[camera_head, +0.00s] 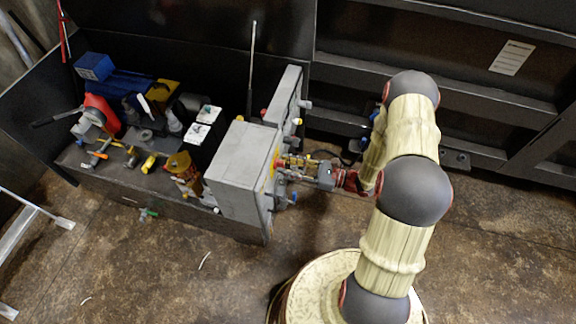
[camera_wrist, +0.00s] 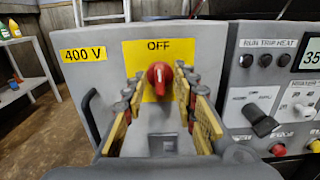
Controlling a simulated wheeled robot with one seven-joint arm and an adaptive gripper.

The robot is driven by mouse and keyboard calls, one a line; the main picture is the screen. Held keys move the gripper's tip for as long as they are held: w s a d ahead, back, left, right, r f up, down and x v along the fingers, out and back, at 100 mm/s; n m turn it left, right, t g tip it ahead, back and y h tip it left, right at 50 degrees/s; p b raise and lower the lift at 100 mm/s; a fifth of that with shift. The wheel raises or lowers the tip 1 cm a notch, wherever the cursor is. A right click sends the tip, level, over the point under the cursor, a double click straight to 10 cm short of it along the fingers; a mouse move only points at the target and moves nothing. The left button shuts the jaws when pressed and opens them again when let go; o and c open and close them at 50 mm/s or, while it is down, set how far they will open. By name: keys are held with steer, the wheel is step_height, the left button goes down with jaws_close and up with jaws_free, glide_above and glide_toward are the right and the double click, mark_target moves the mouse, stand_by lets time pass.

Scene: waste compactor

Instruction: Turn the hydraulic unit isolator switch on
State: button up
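The isolator switch is a red rotary knob (camera_wrist: 159,76) on a yellow plate (camera_wrist: 158,53) marked OFF. Its handle stands about upright, toward the OFF mark. The plate is on the front of a grey box (camera_wrist: 102,66) that also bears a 400 V label. The box shows in the head view (camera_head: 236,172); the knob cannot be made out there. My gripper (camera_wrist: 160,80) is open, with one finger on each side of the knob in the wrist view. I see no clear contact, and the depth of the fingertips is hard to tell. In the head view my gripper (camera_head: 287,163) is close to the box front.
A control panel (camera_wrist: 267,91) with knobs and a display adjoins the box on the right. A black handle (camera_wrist: 90,110) sits on the left. Hydraulic parts (camera_head: 135,115) lie behind the box. The floor (camera_head: 150,260) in front is mostly clear.

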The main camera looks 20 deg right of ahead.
steer(key=shift+c, duration=0.8)
jaws_close()
steer(key=shift+m+p, duration=0.3)
steer(key=shift+p, duration=0.05)
steer(key=m+p, duration=0.4)
steer(key=m, duration=0.4)
steer(key=m+p, duration=0.4)
steer(key=m, duration=0.5)
steer(key=shift+w+d+f, duration=0.1)
steer(key=shift+w+f, duration=0.1)
steer(key=shift+m+p, duration=0.3)
